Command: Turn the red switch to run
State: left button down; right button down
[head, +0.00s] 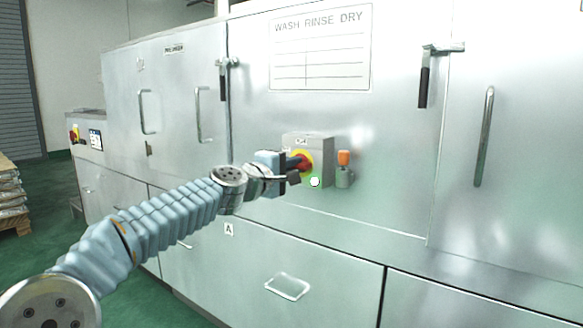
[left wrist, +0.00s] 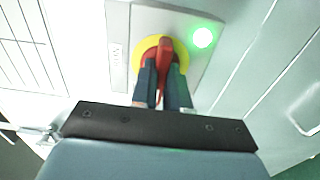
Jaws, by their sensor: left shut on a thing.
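The red switch (head: 306,159) sits on a yellow round plate on a grey box (head: 323,150) fixed to the front of the washing machine. In the left wrist view the red switch handle (left wrist: 165,62) stands out from the yellow plate (left wrist: 181,50). My left gripper (head: 293,163) is at the switch, and its two fingers (left wrist: 163,85) are closed on the red handle from both sides. A lamp (left wrist: 202,37) beside the switch glows green in the wrist view; in the head view it looks white with a green rim (head: 314,181). My right gripper is not in view.
An orange-topped fitting (head: 344,160) is mounted just right of the switch box. Door handles (head: 484,136) and black-gripped latches (head: 424,85) stick out from the steel panels. A stacked pallet (head: 10,195) stands at far left. Green floor shows at left.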

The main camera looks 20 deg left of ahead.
pick_arm(q)
jog(key=shift+m, duration=0.3)
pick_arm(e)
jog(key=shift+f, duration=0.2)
pick_arm(q)
jog(key=m+b, duration=0.8)
jog(key=m, duration=0.9)
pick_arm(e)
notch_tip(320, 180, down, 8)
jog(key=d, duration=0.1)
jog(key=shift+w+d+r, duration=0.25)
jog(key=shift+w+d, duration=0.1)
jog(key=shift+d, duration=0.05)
pick_arm(q)
jog(key=shift+r, duration=0.15)
jog(key=c, duration=1.1)
grip_release()
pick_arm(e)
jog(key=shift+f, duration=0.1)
pick_arm(q)
jog(key=b+v, duration=0.6)
jog(key=v, duration=0.7)
jog(key=shift+s+a, duration=0.1)
jog(key=shift+s, duration=0.25)
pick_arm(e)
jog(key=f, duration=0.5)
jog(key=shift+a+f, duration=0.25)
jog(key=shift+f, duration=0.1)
